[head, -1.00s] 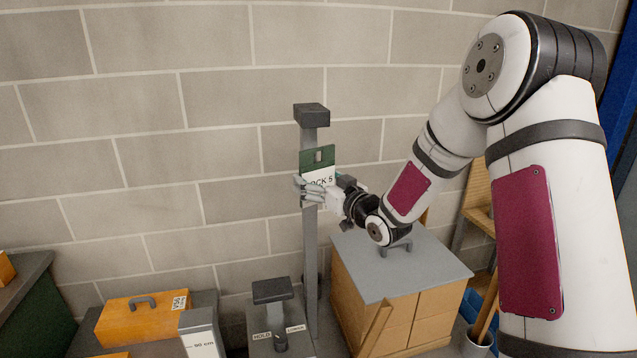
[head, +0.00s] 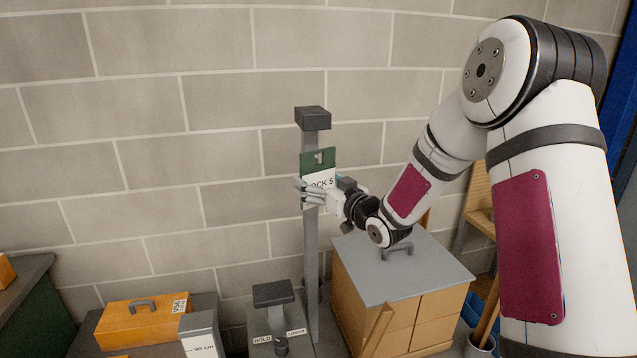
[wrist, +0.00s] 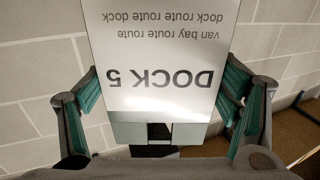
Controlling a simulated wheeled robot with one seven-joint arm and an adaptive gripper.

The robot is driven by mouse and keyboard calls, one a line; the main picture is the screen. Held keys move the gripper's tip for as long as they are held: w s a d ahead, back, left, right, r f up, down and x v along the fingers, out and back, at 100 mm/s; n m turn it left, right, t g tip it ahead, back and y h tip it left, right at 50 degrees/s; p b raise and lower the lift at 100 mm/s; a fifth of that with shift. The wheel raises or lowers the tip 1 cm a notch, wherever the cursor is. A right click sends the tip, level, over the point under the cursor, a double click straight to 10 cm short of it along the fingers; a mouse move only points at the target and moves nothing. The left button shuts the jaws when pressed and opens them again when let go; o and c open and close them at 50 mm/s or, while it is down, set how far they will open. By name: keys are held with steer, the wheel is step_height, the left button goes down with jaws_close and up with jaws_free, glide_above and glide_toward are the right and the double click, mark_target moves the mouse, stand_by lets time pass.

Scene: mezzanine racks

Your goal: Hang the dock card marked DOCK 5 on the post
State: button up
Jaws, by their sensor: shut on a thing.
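The dock card (head: 318,160) has a green top with a slot and a white lower part; "OCK 5" shows in the head view. In the wrist view the card (wrist: 160,45) reads "DOCK 5" upside down, with smaller route text. My gripper (head: 312,193) is shut on the card, its fingers at both sides of it in the wrist view (wrist: 162,88). The card is upright at the upper part of the grey post (head: 311,250), below its dark cap. I cannot tell whether the slot is around any hook or peg; the card hides that part.
A wooden cabinet with a grey top (head: 400,262) stands right of the post. A shorter dark-topped stand (head: 273,293) with labels is at its lower left. An orange box (head: 140,318) and a grey block (head: 198,335) are farther left. A block wall (head: 200,120) is behind.

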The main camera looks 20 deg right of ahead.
steer(key=shift+w, duration=0.2)
steer(key=shift+w+b, duration=0.45)
steer(key=shift+w, duration=0.25)
steer(key=shift+w, duration=0.1)
steer(key=shift+w, duration=0.15)
steer(key=shift+w+b, duration=0.35)
steer(key=shift+w+f+b, duration=0.2)
steer(key=shift+w+b, duration=0.15)
steer(key=shift+w, duration=0.25)
stand_by(0.6)
steer(key=shift+w+f, duration=0.1)
steer(key=shift+w, duration=0.15)
stand_by(0.4)
steer(key=shift+f+b, duration=0.2)
steer(key=shift+b, duration=0.15)
